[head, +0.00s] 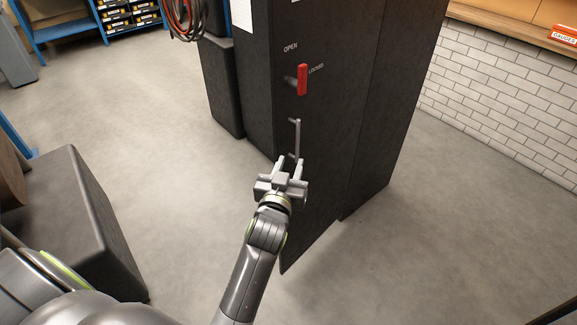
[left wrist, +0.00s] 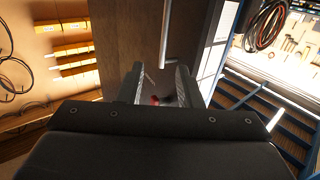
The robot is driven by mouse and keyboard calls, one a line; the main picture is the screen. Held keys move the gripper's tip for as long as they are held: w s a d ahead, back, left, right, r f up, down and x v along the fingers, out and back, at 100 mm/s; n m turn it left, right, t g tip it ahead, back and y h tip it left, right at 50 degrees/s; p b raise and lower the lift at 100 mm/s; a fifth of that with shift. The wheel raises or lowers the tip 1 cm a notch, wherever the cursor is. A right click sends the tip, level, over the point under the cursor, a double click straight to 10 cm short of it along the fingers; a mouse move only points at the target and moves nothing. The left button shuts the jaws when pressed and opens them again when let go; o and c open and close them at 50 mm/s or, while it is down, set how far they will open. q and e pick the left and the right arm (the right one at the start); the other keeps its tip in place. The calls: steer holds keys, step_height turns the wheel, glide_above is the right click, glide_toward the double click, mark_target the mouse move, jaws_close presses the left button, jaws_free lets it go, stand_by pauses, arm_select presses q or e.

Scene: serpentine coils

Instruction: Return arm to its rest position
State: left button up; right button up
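My left gripper (head: 290,164) is in front of the dark cabinet door, by the lower end of the vertical metal door handle (head: 297,138). In the left wrist view its two fingers (left wrist: 158,88) stand apart with nothing held between them. The handle bar (left wrist: 167,35) shows just beyond the fingertips there. Whether a finger touches it, I cannot tell. My left arm reaches forward from the bottom of the head view. My right gripper is not in view.
The tall black cabinet (head: 385,110) fills the centre; its door seems to stand out from the body. A dark box (head: 75,215) is at the left. A white brick wall (head: 500,100) and shelf are at the right. Grey floor (head: 440,260) is free at front right.

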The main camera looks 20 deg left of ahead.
arm_select(q)
steer(key=s+f+m+g+h, duration=0.1)
steer(key=s+f+g, duration=0.1)
steer(key=f, duration=0.8)
steer(key=s+f+m+g+h, duration=0.1)
steer(key=f+g, duration=0.1)
steer(key=f, duration=0.9)
steer(key=s+a+f+g, duration=0.1)
steer(key=s+f+g, duration=0.1)
steer(key=s+f, duration=0.45)
steer(key=s+a+f+g, duration=0.15)
steer(key=s+f, duration=0.25)
steer(key=f, duration=0.6)
steer(key=s+a+f+g, duration=0.1)
steer(key=s+f+g, duration=0.2)
steer(key=s, duration=0.8)
steer(key=s+a+f+g, duration=0.2)
steer(key=s+f+g, duration=0.1)
steer(key=s+f, duration=0.5)
steer(key=s+a+f+g, duration=0.2)
steer(key=s+f, duration=0.4)
steer(key=s, duration=0.9)
steer(key=shift+g, duration=0.45)
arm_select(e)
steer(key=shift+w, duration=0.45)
arm_select(q)
steer(key=shift+f, duration=0.1)
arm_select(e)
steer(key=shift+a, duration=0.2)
